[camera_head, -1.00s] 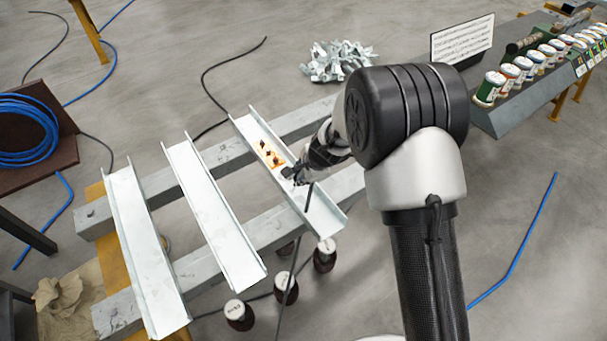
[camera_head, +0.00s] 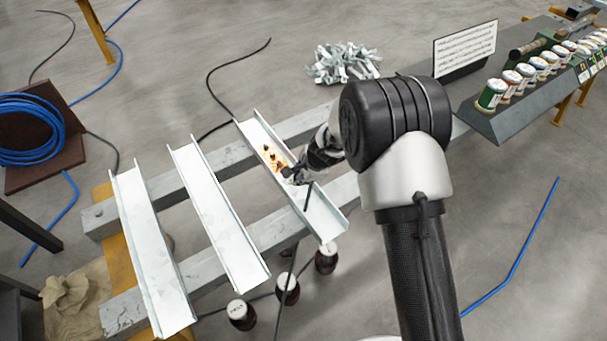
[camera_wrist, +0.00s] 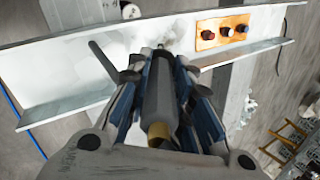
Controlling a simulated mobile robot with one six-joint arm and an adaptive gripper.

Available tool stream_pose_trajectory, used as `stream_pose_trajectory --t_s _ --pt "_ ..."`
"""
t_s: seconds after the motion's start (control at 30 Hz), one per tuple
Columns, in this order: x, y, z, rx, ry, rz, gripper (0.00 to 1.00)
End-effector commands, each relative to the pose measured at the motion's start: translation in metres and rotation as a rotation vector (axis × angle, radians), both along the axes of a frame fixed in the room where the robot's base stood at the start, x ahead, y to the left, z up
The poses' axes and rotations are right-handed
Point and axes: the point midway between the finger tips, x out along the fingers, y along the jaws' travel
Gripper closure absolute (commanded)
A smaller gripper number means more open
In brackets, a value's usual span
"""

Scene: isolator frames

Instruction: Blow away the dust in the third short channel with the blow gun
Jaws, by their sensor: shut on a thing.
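Three pale metal channels lie side by side across grey beams. The third short channel (camera_head: 318,207) is the right one and also crosses the top of the wrist view (camera_wrist: 75,52). An orange patch (camera_wrist: 236,20) with several dark round pieces sits in it, showing in the head view too (camera_head: 272,157). Pale greyish marks, perhaps dust, show on the channel floor near the nozzle. My gripper (camera_head: 301,174) is over this channel, beside the patch. It is shut on the blow gun (camera_wrist: 159,100), a dark grey body with a brass end, pointing toward the channel. The exact nozzle gap is unclear.
The first channel (camera_head: 152,250) and middle channel (camera_head: 218,215) lie to the left. Dark jars (camera_head: 287,288) stand below the beams. A grey bench (camera_head: 500,122) with several cans is at right. A metal scrap pile (camera_head: 343,62) and hoses lie on the floor.

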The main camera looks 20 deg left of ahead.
Motion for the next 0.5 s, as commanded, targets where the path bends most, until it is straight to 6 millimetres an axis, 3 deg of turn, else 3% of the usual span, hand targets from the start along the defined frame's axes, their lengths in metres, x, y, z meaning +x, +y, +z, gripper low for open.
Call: stream_pose_trajectory --t_s 0.5 --pt "0.006 0.0072 0.0001 -0.001 0.0 0.002 1.0"
